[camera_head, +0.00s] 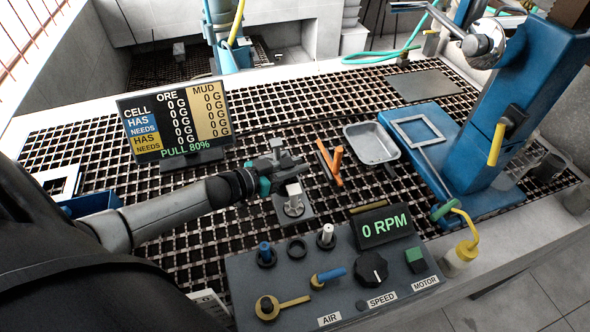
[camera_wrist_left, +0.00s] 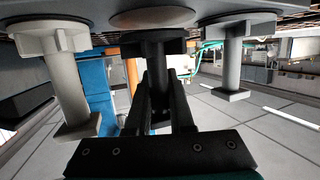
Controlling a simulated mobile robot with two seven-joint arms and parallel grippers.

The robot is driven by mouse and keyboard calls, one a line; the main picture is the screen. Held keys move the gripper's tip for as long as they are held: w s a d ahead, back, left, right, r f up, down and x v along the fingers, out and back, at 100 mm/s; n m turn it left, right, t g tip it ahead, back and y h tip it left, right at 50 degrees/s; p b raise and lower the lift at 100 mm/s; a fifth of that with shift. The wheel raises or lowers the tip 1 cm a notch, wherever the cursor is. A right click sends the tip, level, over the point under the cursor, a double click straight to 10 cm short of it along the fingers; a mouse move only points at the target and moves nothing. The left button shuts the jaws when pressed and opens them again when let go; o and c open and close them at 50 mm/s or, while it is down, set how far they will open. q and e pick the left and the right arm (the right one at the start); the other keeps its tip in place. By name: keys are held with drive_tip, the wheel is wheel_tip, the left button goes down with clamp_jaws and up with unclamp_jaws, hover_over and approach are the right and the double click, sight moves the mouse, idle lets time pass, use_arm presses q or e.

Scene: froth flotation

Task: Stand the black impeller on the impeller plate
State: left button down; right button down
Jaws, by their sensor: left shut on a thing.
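The black impeller (camera_wrist_left: 155,45) hangs between the fingers of my left gripper (camera_wrist_left: 168,100), which is shut on its stem, in the left wrist view. That view shows the scene upside down. The dark impeller plate (camera_wrist_left: 220,10) runs along its top, with a round pale disc (camera_wrist_left: 155,18) by the black impeller's finned end. I cannot tell whether that end touches the plate. A white impeller (camera_wrist_left: 70,75) and a grey impeller (camera_wrist_left: 231,60) stand on either side. In the head view my left gripper (camera_head: 268,170) is over the plate (camera_head: 305,212), beside the white impeller (camera_head: 294,198), and hides the black one.
The control panel (camera_head: 345,280) with knobs and a yellow lever lies close in front. An orange stand (camera_head: 331,165) and a metal tray (camera_head: 372,143) are to the right, with the blue machine (camera_head: 490,150) beyond. The display board (camera_head: 175,122) stands behind my left arm.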

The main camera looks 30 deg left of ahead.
use_arm(q)
drive_tip(key=shift+f, duration=0.4)
drive_tip(key=shift+f, duration=0.1)
drive_tip(key=c, duration=0.8)
unclamp_jaws()
drive_tip(key=p+v, duration=0.2)
drive_tip(key=v, duration=1)
